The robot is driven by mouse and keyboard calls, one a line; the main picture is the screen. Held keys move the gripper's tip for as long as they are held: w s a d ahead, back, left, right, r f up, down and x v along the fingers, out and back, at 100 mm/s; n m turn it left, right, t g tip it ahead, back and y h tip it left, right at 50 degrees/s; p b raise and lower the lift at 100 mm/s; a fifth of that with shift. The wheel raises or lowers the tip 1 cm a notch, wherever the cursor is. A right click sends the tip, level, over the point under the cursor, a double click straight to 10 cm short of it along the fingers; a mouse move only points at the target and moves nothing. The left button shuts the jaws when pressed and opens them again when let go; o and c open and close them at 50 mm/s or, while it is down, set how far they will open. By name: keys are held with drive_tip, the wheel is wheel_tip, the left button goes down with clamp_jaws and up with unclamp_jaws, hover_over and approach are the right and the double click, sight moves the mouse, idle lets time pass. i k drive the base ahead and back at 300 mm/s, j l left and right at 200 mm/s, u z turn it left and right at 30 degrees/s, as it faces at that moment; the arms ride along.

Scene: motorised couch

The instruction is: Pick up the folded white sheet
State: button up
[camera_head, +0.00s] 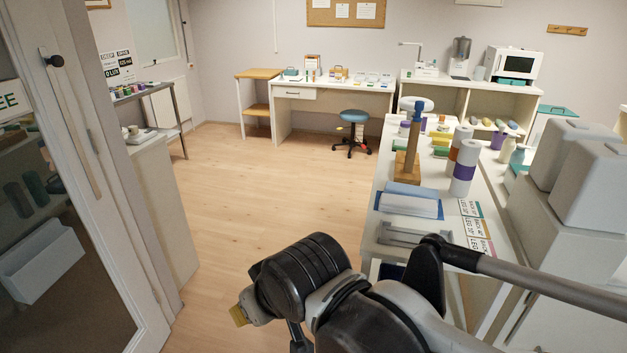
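A white folded-looking bundle (410,207) lies on a blue flat piece on the near part of the white table (487,226) at right; it looks like the folded white sheet, but is too small to be sure. A light blue folded piece (413,190) lies against its far side.
A grey tray-like piece (405,235) and printed cards (474,227) lie near the bundle. White-and-purple rolls (463,168) and a wooden stand (406,165) stand behind it. Grey padded blocks (590,185) are at right. A glass door (75,220) is at left.

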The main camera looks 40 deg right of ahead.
sight(405, 205)
drive_tip(key=i+z, duration=0.2)
drive_tip(key=i, duration=0.3)
drive_tip(key=i+z, duration=0.2)
drive_tip(key=i, duration=0.35)
drive_tip(key=i+j+z, duration=0.15)
drive_tip(key=i, duration=0.35)
drive_tip(key=i+j+z, duration=0.2)
drive_tip(key=i, duration=0.3)
drive_tip(key=i+j+z, duration=0.2)
drive_tip(key=i, duration=0.3)
drive_tip(key=i+z, duration=0.2)
drive_tip(key=z, duration=0.3)
drive_tip(key=i+j+z, duration=0.1)
drive_tip(key=z, duration=0.4)
drive_tip(key=i+j+z, duration=0.2)
drive_tip(key=z, duration=0.25)
drive_tip(key=i+j+z, duration=0.15)
drive_tip(key=z, duration=0.35)
drive_tip(key=j+z, duration=0.25)
drive_tip(key=z, duration=0.25)
drive_tip(key=j+z, duration=0.2)
drive_tip(key=z, duration=0.3)
drive_tip(key=k+j+z, duration=0.15)
drive_tip(key=z, duration=0.3)
drive_tip(key=k+j+z, duration=0.1)
drive_tip(key=z, duration=0.4)
